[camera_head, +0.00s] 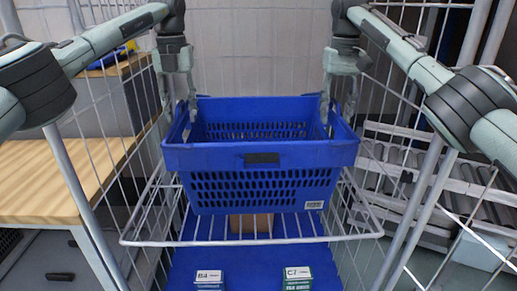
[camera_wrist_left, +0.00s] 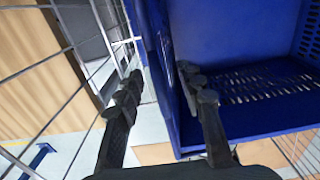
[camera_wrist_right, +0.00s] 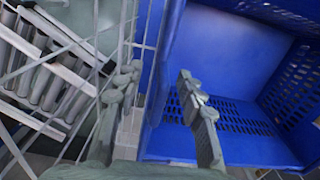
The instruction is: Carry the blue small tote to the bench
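The blue small tote (camera_head: 262,158) is upright and looks empty. It is in the middle of the head view, inside a wire cage, over a wire shelf. I cannot tell whether it rests on the shelf. My left gripper (camera_head: 187,112) is at its left side wall; in the left wrist view the open fingers (camera_wrist_left: 163,92) stand on either side of the wall, with a gap. My right gripper (camera_head: 329,108) is at the right side wall; in the right wrist view its open fingers (camera_wrist_right: 158,85) also straddle the wall. A wooden-topped bench (camera_head: 50,185) is at the left, outside the cage.
The wire shelf (camera_head: 146,241) has a raised rim around the tote. Below are a blue deck (camera_head: 245,262) and two labelled boxes, one green (camera_head: 297,280). Cage mesh and posts stand on both sides, between tote and bench. A roller conveyor (camera_head: 400,165) is at the right.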

